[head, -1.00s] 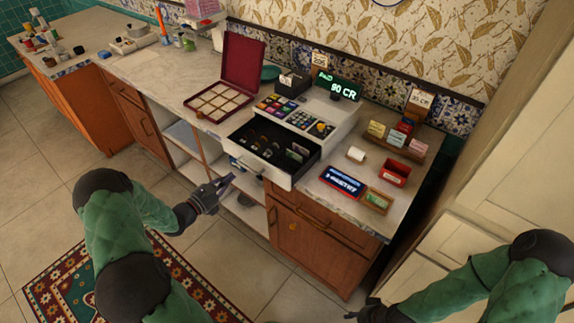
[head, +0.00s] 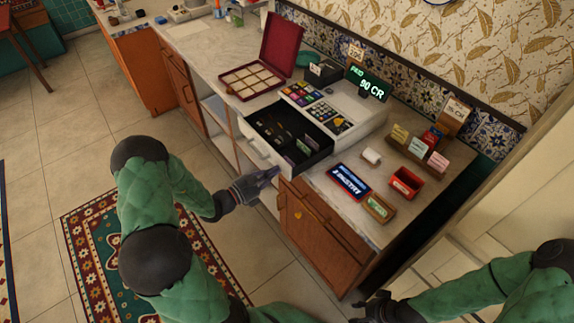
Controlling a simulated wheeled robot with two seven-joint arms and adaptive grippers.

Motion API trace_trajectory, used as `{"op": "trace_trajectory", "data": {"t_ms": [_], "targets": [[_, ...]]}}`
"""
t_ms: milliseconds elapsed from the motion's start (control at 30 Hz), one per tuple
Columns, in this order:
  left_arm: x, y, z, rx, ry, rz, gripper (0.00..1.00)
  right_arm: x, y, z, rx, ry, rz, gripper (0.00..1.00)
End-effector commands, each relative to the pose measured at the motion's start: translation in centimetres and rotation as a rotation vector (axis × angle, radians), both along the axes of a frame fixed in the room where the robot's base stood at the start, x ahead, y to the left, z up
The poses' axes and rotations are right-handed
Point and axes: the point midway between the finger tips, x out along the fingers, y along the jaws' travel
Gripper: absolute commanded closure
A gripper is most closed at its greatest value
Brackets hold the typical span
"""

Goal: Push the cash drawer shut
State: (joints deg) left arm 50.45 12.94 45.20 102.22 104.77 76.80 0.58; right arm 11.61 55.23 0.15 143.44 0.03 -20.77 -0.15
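The cash drawer (head: 276,130) stands pulled out of the white cash register (head: 345,105) on the counter. Its black tray, with coins and notes in it, is exposed. The register's green display (head: 367,83) reads 90 CR. My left gripper (head: 272,175) is just in front of and below the drawer's front, over the cabinet edge. Its fingers point at the drawer; whether they touch it or how far they are apart is unclear. My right gripper (head: 358,306) is low at the bottom, well away from the drawer, and small and dark in view.
An open dark red box (head: 283,50) with a compartment tray stands left of the register. A blue sign (head: 349,182), a small wooden tray (head: 379,208) and a red box (head: 406,182) lie to the right. Open floor lies in front of the cabinets.

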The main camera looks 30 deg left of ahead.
Motion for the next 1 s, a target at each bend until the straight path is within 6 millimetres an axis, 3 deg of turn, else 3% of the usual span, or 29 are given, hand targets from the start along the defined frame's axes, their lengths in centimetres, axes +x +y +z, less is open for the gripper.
{"op": "trace_trajectory", "data": {"t_ms": [100, 333, 867, 1000], "targets": [[2.1, -1.0, -0.1, 0.002, -0.003, -0.003, 1.0, 0.0, 0.0, -0.6, 0.0, 0.0, 0.0, 0.6], [4.7, -1.9, -0.1, 0.002, -0.002, -0.001, 1.0, 0.0, 0.0, -1.4, 0.0, -0.001, 0.0, 0.6], [5.6, -2.2, 0.1, 0.001, -0.002, 0.001, 1.0, 0.0, 0.0, -1.5, 0.0, -0.001, 0.0, 0.6], [7.2, -2.9, 0.1, 0.003, -0.003, -0.003, 1.0, 0.0, 0.0, -1.6, 0.0, -0.001, 0.0, 0.6]]}}
